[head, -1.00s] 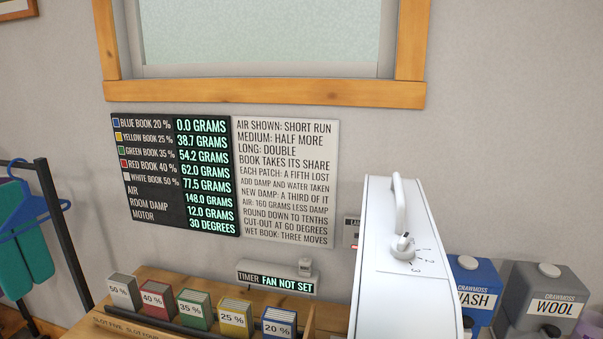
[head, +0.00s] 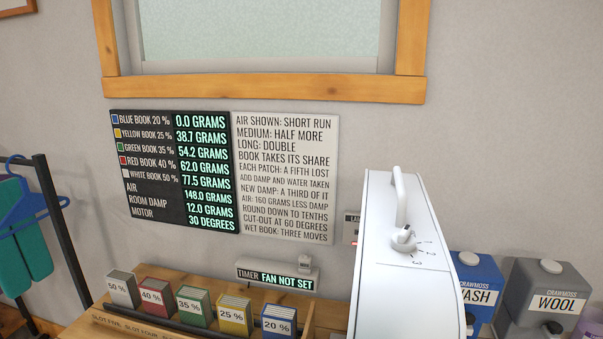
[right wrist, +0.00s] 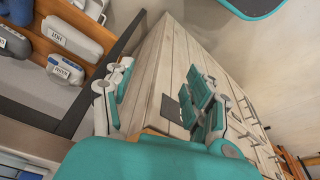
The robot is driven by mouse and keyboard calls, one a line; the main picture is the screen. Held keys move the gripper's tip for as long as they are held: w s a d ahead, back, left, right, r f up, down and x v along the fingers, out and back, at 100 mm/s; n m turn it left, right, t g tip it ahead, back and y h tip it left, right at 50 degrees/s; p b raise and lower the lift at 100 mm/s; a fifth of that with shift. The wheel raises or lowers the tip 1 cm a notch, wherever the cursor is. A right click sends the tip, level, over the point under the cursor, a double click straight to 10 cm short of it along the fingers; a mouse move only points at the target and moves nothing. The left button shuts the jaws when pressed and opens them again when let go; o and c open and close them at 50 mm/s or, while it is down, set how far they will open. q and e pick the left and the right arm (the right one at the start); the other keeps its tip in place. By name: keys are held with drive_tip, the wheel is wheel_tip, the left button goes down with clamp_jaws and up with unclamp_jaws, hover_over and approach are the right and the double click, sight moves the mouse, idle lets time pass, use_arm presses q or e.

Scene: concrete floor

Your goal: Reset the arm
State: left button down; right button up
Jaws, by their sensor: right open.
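My right gripper (right wrist: 160,98) shows in the right wrist view with its teal-padded fingers spread apart. Nothing is between the fingers. Behind them is a pale wooden plank surface (right wrist: 172,62); I cannot tell the distance to it. Neither gripper shows in the head view, and my left gripper is in no frame. A white appliance (head: 405,290) with a top handle and a numbered dial (head: 403,239) stands at the right of centre in the head view.
Several numbered books (head: 195,307) stand in a wooden rack, with a timer display (head: 276,276) reading "FAN NOT SET" behind. A readout board (head: 175,172) hangs above. WASH (head: 478,283) and WOOL (head: 540,295) containers stand at right. A clothes rail (head: 62,230) is at left.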

drive_tip(key=s+f+g+b, duration=0.1)
drive_tip(key=s+f, duration=0.2)
drive_tip(key=f, duration=0.7)
drive_tip(key=s+f+b, duration=0.1)
drive_tip(key=s+f, duration=0.3)
drive_tip(key=f, duration=0.7)
drive_tip(key=s+d+f+g+b, duration=0.1)
drive_tip(key=s+d+f, duration=0.2)
drive_tip(key=s+f, duration=0.7)
drive_tip(key=s, duration=0.2)
drive_tip(key=shift+s+d+f, duration=0.15)
drive_tip(key=shift+s+f, duration=0.2)
drive_tip(key=shift+f, duration=0.05)
